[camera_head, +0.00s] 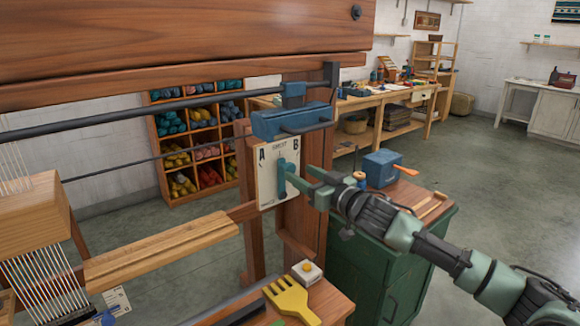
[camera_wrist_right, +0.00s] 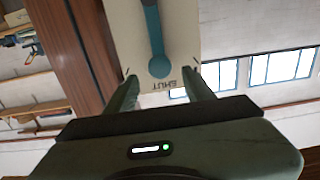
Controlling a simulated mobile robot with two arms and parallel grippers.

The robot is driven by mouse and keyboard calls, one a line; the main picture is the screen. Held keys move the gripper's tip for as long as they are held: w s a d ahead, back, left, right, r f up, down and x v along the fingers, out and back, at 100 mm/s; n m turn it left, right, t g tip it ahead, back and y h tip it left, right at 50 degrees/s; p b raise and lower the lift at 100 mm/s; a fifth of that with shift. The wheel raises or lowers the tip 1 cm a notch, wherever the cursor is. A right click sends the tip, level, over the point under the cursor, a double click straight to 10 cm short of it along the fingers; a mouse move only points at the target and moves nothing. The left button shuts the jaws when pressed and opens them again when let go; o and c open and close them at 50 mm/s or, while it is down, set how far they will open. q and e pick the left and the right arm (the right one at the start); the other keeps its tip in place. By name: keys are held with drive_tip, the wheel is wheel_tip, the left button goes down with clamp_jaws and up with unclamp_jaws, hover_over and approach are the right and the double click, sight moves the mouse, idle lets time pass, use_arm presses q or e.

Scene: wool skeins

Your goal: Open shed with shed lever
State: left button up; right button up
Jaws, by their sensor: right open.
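The blue shed lever (camera_head: 281,176) stands upright on a pale plate (camera_head: 266,191) fixed to the loom's wooden post. The plate carries A at left, B at right and SHUT between them at the top. In the right wrist view the plate appears upside down, and the lever (camera_wrist_right: 153,30) has its round end at the SHUT mark. My right gripper (camera_head: 300,180) is open at the lever, its fingers pointing at the plate. In the wrist view the fingers (camera_wrist_right: 161,78) lie either side of the lever's line; contact cannot be told. My left gripper is not in view.
A blue block (camera_head: 292,120) sits above the plate. A yellow comb (camera_head: 291,301) and a small white box (camera_head: 307,271) lie on a low surface below. A green cabinet (camera_head: 365,265) stands behind my right arm. Floor at right is clear.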

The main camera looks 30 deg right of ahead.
sight(292, 169)
drive_tip(key=w, duration=0.2)
drive_tip(key=w+p, duration=0.1)
drive_tip(key=w, duration=0.1)
drive_tip(key=shift+w+a, duration=0.2)
drive_tip(key=shift+w, duration=0.1)
drive_tip(key=shift+w+a+f, duration=0.1)
drive_tip(key=shift+w, duration=0.55)
drive_tip(key=shift+c, duration=0.2)
clamp_jaws()
idle(0.5)
